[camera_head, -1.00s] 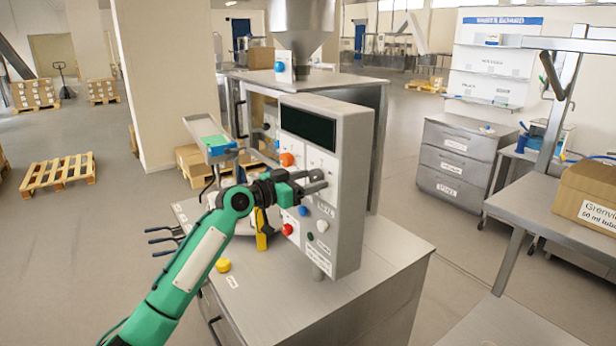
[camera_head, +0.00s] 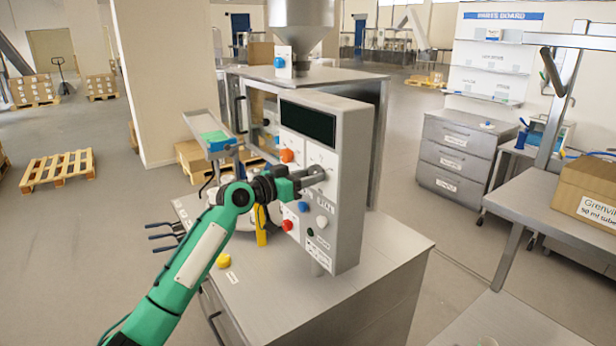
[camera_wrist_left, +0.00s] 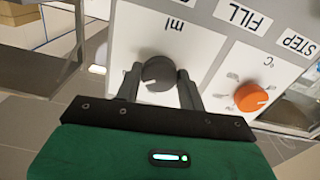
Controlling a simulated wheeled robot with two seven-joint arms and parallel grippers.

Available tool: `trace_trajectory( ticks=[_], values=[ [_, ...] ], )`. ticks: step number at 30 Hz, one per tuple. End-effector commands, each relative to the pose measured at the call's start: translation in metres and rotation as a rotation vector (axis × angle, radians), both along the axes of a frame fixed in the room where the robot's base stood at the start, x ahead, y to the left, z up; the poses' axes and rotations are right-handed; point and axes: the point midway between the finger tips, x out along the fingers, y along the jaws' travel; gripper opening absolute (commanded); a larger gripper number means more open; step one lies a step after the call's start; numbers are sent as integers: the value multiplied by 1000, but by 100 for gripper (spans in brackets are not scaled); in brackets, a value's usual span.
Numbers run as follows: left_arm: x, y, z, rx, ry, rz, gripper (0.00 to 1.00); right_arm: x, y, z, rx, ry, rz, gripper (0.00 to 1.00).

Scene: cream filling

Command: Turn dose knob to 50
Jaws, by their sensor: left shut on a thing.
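The dose knob is a dark grey round knob (camera_wrist_left: 158,74) on a white plate marked "ml", seen in the left wrist view with a light pointer mark. My left gripper (camera_wrist_left: 160,84) has one finger on each side of it and is shut on it. In the head view my left gripper (camera_head: 314,176) reaches the upper right of the control panel (camera_head: 350,190). The fingers hide most of the knob there, and the scale numbers are too small to read. My right gripper is in neither view.
An orange knob (camera_wrist_left: 251,97) marked °C sits beside the dose knob; it also shows in the head view (camera_head: 287,155).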

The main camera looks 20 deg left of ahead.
Motion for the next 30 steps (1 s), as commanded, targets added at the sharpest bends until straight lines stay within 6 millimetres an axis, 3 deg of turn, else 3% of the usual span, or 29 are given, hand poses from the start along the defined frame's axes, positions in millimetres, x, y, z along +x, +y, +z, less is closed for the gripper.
trace_trajectory(
  ticks=[14,30],
  values=[
    [-1,-1,3,-334,260,0,17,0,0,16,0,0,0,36],
    [-1,-1,5,-740,576,1,17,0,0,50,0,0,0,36]
  ],
)
